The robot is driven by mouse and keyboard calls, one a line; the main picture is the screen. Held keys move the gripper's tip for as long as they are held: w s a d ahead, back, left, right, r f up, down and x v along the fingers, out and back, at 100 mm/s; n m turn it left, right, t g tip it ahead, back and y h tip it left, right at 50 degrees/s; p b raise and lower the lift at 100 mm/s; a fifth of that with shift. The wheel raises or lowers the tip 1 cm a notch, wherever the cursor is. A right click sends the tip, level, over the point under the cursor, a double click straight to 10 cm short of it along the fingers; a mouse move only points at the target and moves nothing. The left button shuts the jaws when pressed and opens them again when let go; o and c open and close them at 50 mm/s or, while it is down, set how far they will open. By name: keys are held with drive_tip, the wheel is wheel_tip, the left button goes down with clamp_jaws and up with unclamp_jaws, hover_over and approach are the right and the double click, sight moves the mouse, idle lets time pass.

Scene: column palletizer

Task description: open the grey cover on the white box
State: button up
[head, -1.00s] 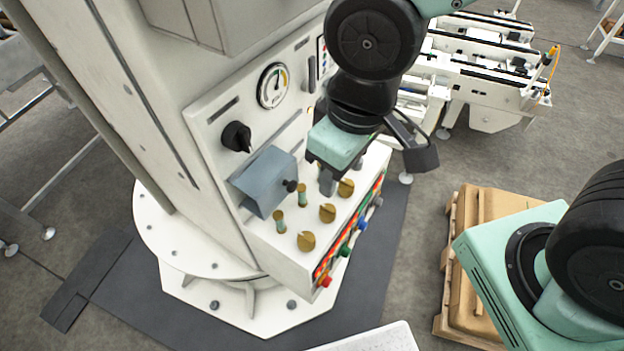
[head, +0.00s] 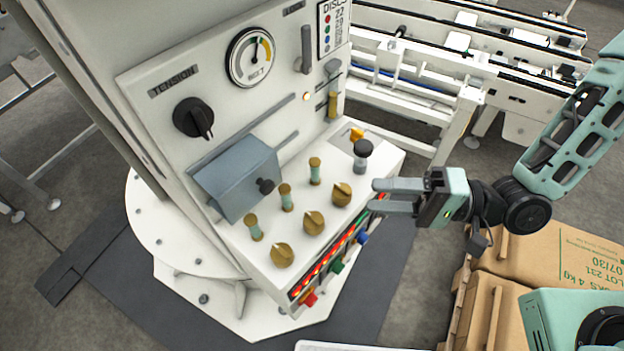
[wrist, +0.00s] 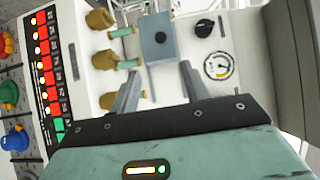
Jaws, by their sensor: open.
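The grey cover (head: 240,178) is a box-shaped lid with a dark round knob (head: 265,186) on its front. It sits down on the sloped panel of the white box (head: 150,93), beside a thin slot or rail. In the wrist view the cover (wrist: 158,60) and its dark knob (wrist: 160,37) lie ahead, beyond the fingers. My gripper (head: 376,196) is open and empty, to the right of the cover, over the right edge of the control ledge. It also shows in the wrist view (wrist: 158,78). The gripper is apart from the cover. What lies under the cover is hidden.
Brass knobs (head: 314,222) and small green-brass posts (head: 286,197) stand between cover and gripper. A gauge (head: 250,57) and black dial (head: 193,118) are above. Cardboard boxes (head: 560,255) lie at lower right.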

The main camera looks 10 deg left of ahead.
sight(271, 187)
drive_tip(key=a+p, duration=0.6)
drive_tip(key=a, duration=1)
drive_tip(key=shift+a+r+p, duration=0.15)
drive_tip(key=shift+a+p, duration=0.1)
drive_tip(key=shift+p, duration=0.1)
drive_tip(key=shift+a, duration=0.45)
clamp_jaws()
